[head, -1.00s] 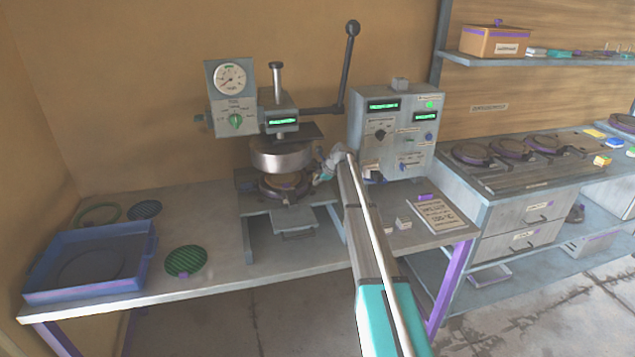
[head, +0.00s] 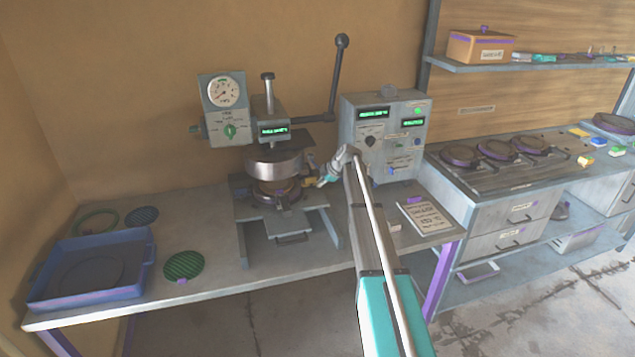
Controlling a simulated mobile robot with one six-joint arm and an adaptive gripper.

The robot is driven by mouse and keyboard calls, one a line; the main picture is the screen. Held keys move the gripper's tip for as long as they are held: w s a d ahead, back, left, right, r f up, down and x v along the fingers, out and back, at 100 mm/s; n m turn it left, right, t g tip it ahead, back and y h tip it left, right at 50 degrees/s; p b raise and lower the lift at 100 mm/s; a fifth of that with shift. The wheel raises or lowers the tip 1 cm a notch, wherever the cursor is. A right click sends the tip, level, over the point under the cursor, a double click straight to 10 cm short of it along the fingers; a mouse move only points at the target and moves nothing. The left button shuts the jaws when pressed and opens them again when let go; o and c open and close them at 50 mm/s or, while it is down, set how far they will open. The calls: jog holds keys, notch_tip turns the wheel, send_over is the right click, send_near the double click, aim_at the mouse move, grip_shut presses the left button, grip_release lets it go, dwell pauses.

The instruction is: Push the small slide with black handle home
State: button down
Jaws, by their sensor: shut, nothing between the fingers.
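The press (head: 275,164) stands on the grey workbench, with a round steel head above a round lower plate. The small slide (head: 287,224) is a flat grey plate that sticks out from the front of the press base. Its dark handle (head: 293,238) is at the front edge. My gripper (head: 322,183) is shut and empty, just right of the press's lower plate, above and behind the slide. It looks apart from the slide; the fingertips are small, and whether they touch the press is unclear.
A blue tray (head: 140,270) and a green ribbed disc (head: 184,265) lie on the left of the bench. A control box (head: 385,135) stands behind my arm. A labelled card (head: 427,215) lies at the right. The press's long lever (head: 337,80) rises at the back.

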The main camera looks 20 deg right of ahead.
jog(key=shift+p+v, duration=0.9)
jog(key=shift+v, duration=0.55)
jog(key=s+a+f+m+g+h, duration=0.1)
jog(key=s+a+m, duration=0.4)
jog(key=s, duration=0.9)
jog(key=s+a+f+m+g+h, duration=0.1)
jog(key=s+a+m, duration=0.4)
jog(key=s, duration=0.9)
jog(key=s+a+f+m+g+h, duration=0.1)
jog(key=s+a+m, duration=0.4)
jog(key=s, duration=0.9)
jog(key=m+g+h, duration=0.1)
jog(key=g, duration=0.1)
jog(key=shift+f+m+g+h, duration=0.3)
jog(key=shift+f+m+g, duration=0.05)
jog(key=shift+m+g, duration=0.05)
jog(key=shift+d, duration=0.1)
